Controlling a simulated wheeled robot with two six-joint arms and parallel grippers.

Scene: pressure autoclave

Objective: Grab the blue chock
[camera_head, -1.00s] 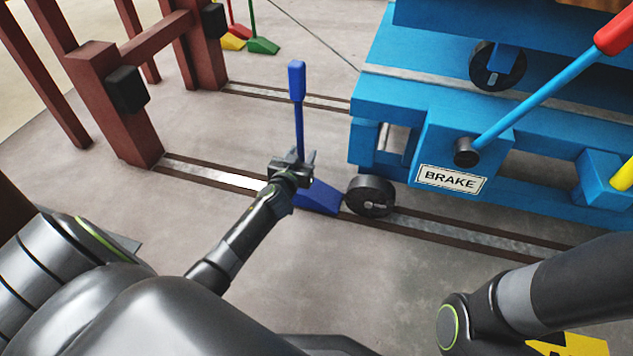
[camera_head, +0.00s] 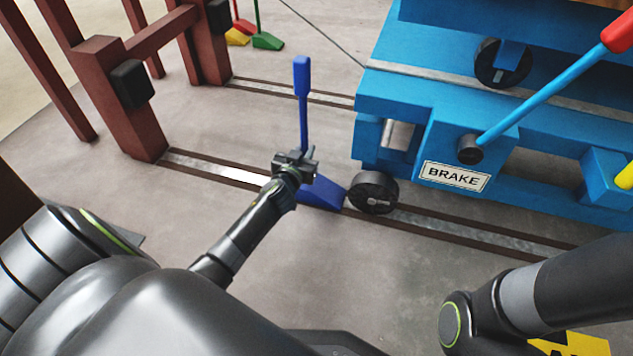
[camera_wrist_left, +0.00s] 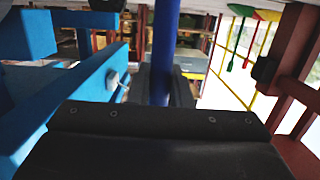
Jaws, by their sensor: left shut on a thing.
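The blue chock has a wedge (camera_head: 321,194) on the floor rail, against or very close to the cart's front wheel (camera_head: 373,192). Its upright blue handle (camera_head: 303,105) rises from the wedge. My left gripper (camera_head: 295,160) is shut on the handle's lower part, just above the wedge. In the left wrist view the handle (camera_wrist_left: 163,55) stands upright at the jaws (camera_wrist_left: 170,92), whose fingertips are partly hidden. My right gripper is out of view; only part of that arm shows at lower right.
A blue cart (camera_head: 420,115) with a BRAKE label (camera_head: 454,177) and red-tipped lever (camera_head: 550,90) stands right. A brown buffer frame (camera_head: 115,100) stands left. Red, yellow and green chocks (camera_head: 267,41) sit at the back. Bare floor lies between the rails.

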